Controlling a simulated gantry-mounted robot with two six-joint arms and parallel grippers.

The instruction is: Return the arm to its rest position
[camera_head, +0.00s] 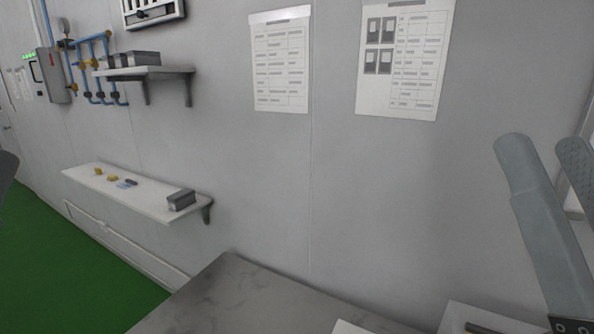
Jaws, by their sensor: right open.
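My right gripper (544,147) is at the right edge, raised in front of the grey wall. Its two grey fingers stand apart, with nothing between them, so it is open and empty. The far finger is cut off by the picture edge. A dark grey piece (6,174) shows at the left edge; it may be part of my left gripper, but too little shows to tell its state.
A grey marbled table top (235,295) is at the bottom, with a pale box (475,315) at lower right. Wall shelves (135,195) (165,72) at left hold small items. Two printed sheets (281,60) (404,60) hang on the wall. Green floor (60,270) is clear.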

